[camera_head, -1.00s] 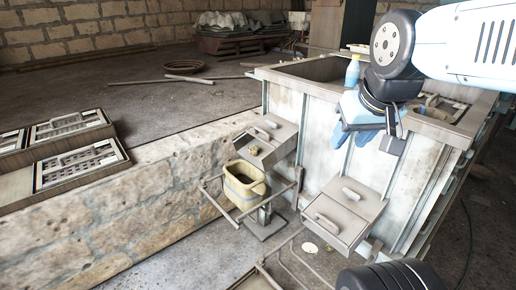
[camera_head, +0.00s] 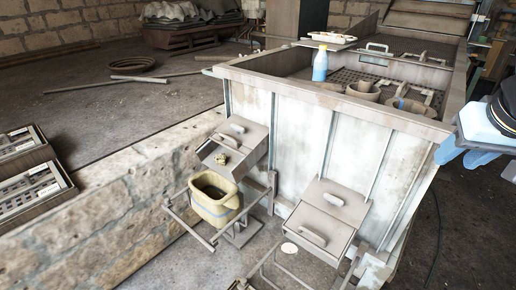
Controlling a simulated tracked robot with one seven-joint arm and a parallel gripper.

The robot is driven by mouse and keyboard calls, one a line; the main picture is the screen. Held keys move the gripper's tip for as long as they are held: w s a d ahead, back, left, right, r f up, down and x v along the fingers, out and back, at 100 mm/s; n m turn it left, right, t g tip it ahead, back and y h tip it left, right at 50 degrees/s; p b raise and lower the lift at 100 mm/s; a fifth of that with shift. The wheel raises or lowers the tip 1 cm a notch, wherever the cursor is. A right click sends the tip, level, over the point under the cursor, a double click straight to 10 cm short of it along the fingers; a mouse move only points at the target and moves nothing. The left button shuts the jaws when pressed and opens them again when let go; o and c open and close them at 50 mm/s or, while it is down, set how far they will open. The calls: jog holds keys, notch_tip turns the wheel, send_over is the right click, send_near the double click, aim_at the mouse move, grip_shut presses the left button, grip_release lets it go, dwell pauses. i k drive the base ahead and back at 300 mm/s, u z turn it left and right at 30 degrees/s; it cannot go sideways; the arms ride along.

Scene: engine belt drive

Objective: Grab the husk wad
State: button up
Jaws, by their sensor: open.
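A small tan lump, which looks like the husk wad (camera_head: 221,158), lies on the sloping lower part of a grey box (camera_head: 233,148) fixed to the left side of the big pale bin. My gripper (camera_head: 464,157) is at the right edge, partly cut off by the frame. Its blue fingers are open and I see nothing between them. It is far to the right of the lump, with the bin's front wall between them in the picture.
A yellow bucket (camera_head: 214,205) sits in a metal frame just below the grey box. A second grey box (camera_head: 322,220) is on the bin's front. A stone wall (camera_head: 110,205) runs left.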

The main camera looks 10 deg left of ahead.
aim_at(221, 158)
jog(key=u, duration=1.15)
jog(key=i, duration=0.1)
jog(key=z, duration=3)
jog(key=k, duration=1.7)
jog(key=u, duration=2.05)
jog(key=i, duration=0.45)
jog(key=u, duration=0.15)
